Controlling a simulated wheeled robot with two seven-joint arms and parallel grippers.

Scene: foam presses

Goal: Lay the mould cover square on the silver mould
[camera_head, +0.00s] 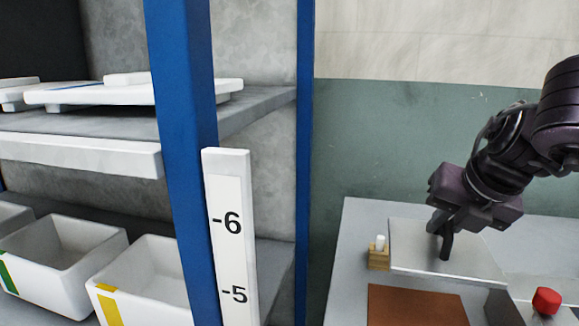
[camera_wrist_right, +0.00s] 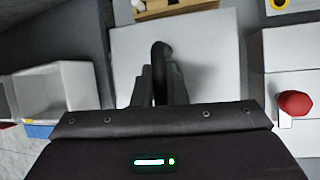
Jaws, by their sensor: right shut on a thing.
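The mould cover (camera_head: 430,262) is a flat pale grey plate with a dark upright handle, over the light worktop at the right of the head view. It also shows in the right wrist view (camera_wrist_right: 212,60), below the jaws. My right gripper (camera_head: 446,232) is above the plate, shut on the dark handle; in the wrist view both fingers (camera_wrist_right: 160,85) flank it. The silver mould cannot be told apart from the plate, and I cannot tell whether it lies beneath. My left gripper is not in view.
A small wooden block with a white peg (camera_head: 379,256) stands just left of the plate. A brown mat (camera_head: 415,306) lies in front. A red knob (camera_head: 546,301) is at the right. A blue-post shelf (camera_head: 182,130) with white bins (camera_head: 65,250) fills the left.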

